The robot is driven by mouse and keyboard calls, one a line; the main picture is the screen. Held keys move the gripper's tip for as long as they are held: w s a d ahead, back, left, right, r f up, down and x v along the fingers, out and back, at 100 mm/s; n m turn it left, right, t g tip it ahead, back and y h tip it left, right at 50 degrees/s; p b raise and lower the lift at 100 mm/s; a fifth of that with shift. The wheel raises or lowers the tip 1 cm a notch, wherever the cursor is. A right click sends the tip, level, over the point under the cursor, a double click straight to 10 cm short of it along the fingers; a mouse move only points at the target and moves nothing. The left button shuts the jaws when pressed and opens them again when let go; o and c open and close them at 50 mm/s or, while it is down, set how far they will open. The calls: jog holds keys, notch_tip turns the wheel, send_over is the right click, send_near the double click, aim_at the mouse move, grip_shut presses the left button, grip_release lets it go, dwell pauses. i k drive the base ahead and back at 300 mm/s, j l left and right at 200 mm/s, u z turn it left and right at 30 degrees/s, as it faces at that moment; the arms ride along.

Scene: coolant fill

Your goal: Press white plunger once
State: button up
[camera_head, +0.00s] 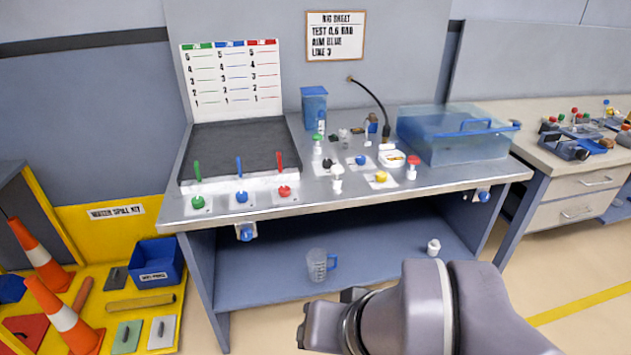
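A small white-topped piece (337,172), which looks like the white plunger, stands upright near the front middle of the metal bench (330,197). Similar upright pieces with a green top (317,140) and a red top (413,162) stand behind it and to its right. My gripper (316,323) is low at the bottom middle, in front of the bench and well apart from the white piece. My arm hides part of it, and its fingers do not show clearly.
Green (198,202), blue (241,197) and red (285,191) knobs line the front left. Yellow (381,177) and blue (361,160) knobs sit near the white piece. A clear blue tank (455,135) stands right. A jug (318,265) is on the lower shelf.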

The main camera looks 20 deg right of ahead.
aim_at(337, 170)
jog(key=i+l+u, duration=0.35)
jog(key=i+l, duration=0.55)
